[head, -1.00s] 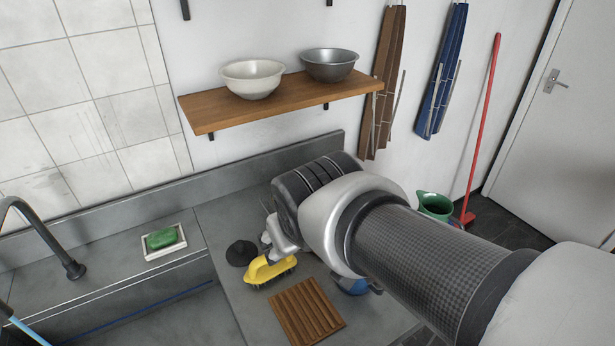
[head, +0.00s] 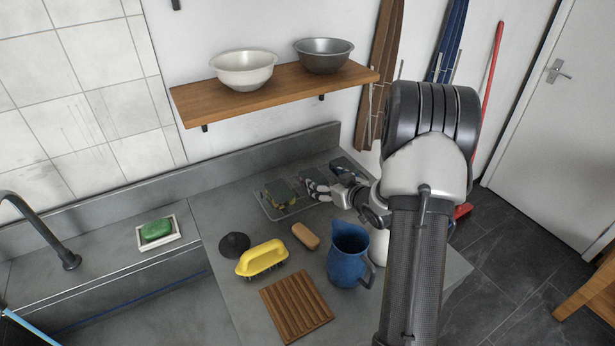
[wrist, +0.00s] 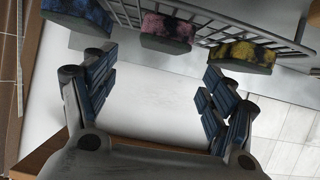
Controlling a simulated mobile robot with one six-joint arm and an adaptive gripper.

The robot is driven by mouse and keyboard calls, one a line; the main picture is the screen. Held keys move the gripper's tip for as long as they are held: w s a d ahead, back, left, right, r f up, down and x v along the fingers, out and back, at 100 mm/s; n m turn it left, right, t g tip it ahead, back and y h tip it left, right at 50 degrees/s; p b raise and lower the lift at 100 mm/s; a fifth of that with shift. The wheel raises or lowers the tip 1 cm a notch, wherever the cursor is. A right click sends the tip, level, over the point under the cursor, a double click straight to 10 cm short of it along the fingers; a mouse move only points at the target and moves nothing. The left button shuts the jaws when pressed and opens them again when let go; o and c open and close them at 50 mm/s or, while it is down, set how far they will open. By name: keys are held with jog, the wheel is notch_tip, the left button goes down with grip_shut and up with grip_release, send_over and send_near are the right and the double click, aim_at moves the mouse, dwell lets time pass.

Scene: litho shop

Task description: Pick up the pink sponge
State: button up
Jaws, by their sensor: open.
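The pink sponge (wrist: 167,32), pink with dark blotches and a grey-green layer, is in the middle of three sponges by a wire rack (wrist: 215,22) in the wrist view. A blue sponge (wrist: 80,12) is left of it and a yellow sponge (wrist: 240,54) right of it. My gripper (wrist: 157,70) is open and empty, its fingers apart on either side of the pink sponge's line and short of it. In the head view my gripper (head: 318,190) is at the rack (head: 268,208), largely hiding the pink sponge; the yellow sponge (head: 281,191) shows to its left.
A blue jug (head: 349,262) stands close in front of my arm. A tan block (head: 305,236), a yellow brush (head: 262,258), a black plunger-like disc (head: 234,245) and a slatted wooden board (head: 297,306) lie on the counter. A shelf (head: 275,92) with two bowls overhangs behind.

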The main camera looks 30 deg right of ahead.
aim_at(315, 179)
jog(key=shift+w+d+f, duration=0.15)
jog(key=shift+f, duration=0.45)
jog(key=b+x, duration=0.1)
jog(key=x, duration=0.3)
jog(key=b+x, duration=0.1)
jog(key=x, duration=0.2)
jog(key=shift+a+b, duration=0.25)
jog(key=shift+b, duration=0.05)
jog(key=shift+c, duration=0.3)
jog(key=c, duration=0.7)
